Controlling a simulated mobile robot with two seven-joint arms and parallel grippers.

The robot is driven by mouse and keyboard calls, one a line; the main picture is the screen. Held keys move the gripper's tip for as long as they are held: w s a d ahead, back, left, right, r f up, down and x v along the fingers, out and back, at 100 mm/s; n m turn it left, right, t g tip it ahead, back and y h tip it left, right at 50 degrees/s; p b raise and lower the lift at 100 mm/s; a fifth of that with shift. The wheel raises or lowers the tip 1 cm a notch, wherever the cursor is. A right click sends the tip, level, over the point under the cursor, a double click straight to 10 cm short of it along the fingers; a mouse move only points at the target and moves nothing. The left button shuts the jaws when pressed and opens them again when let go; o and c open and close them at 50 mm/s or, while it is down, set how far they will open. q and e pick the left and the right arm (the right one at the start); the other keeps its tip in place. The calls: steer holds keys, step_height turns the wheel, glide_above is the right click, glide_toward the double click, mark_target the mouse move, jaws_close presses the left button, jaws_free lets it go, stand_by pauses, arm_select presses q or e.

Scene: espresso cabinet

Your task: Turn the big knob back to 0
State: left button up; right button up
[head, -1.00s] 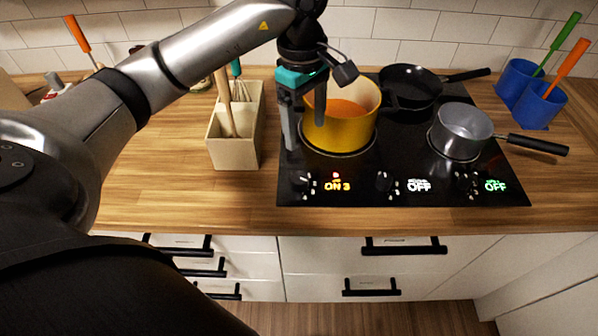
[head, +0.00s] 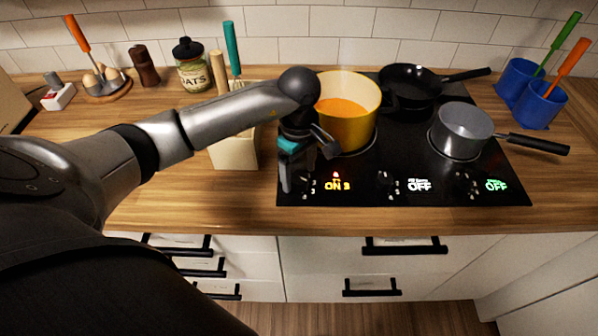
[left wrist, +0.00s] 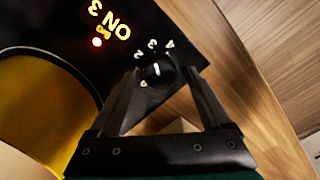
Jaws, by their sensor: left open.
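The big knob (left wrist: 157,71) shows in the left wrist view as a round black knob with a white pointer line and numbers around it. The display beside it (head: 337,186) reads "ON 3" with a red light. My left gripper (head: 296,189) is open at the front left of the black cooktop (head: 400,195). In the left wrist view its two fingers (left wrist: 163,90) stand on either side of the knob; I cannot tell whether they touch it. In the head view the gripper mostly hides this knob. My right gripper is not in view.
A yellow pot (head: 358,125) with orange contents stands just behind the gripper. A grey saucepan (head: 462,130) and a black pan (head: 408,85) are further right. Two other knobs (head: 386,184) have displays reading "OFF". A beige utensil holder (head: 235,157) stands left of the cooktop.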

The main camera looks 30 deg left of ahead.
arm_select(q)
steer(key=shift+f, duration=0.35)
steer(key=shift+c, duration=0.3)
jaws_close()
